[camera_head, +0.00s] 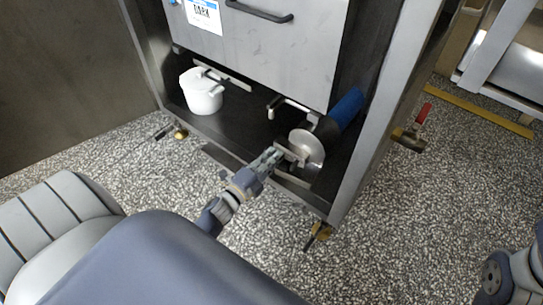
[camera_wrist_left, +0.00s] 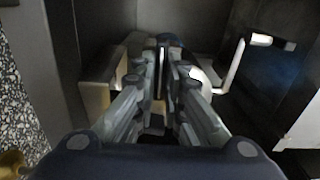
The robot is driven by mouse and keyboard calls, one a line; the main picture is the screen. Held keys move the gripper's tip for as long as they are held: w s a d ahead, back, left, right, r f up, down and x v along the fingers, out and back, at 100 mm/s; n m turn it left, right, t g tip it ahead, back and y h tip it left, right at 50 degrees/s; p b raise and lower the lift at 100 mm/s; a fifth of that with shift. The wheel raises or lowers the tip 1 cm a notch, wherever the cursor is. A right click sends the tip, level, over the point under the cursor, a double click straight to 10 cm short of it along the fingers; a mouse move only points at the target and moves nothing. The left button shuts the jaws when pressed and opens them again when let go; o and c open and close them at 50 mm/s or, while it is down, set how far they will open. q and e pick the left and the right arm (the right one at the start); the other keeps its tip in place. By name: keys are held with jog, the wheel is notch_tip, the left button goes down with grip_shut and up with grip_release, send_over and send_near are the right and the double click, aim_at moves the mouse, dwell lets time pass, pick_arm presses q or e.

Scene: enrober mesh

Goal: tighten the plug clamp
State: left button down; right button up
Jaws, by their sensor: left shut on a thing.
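A silver round plug (camera_head: 309,147) sits at the end of a pipe with a blue section (camera_head: 346,106), low in the right side of the steel cabinet. The plug clamp (camera_head: 290,153) is at this plug, and my gripper partly hides it. My left gripper (camera_head: 275,156) reaches in from the lower left and is shut on part of the clamp. In the left wrist view the left gripper's fingers (camera_wrist_left: 163,75) are close together, with a thin dark piece between them; its exact shape is hard to make out. My right gripper is out of view; only part of my right arm shows at the lower right.
A bent metal handle (camera_head: 291,104) is just above the plug. A red-handled valve (camera_head: 411,133) sticks out right of the cabinet post (camera_head: 376,125). Speckled floor (camera_head: 440,220) is free at right.

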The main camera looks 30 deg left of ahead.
pick_arm(q)
jog(key=shift+w+d+r+m, duration=0.1)
jog(key=shift+w+r+m, duration=0.1)
jog(key=shift+m, duration=0.2)
jog(key=c, duration=1.7)
grip_release()
jog(key=shift+s+f, duration=0.1)
jog(key=shift+f, duration=0.05)
jog(key=shift+s, duration=0.2)
jog(key=s, duration=0.7)
jog(key=shift+s+a, duration=0.25)
jog(key=shift+a, duration=0.1)
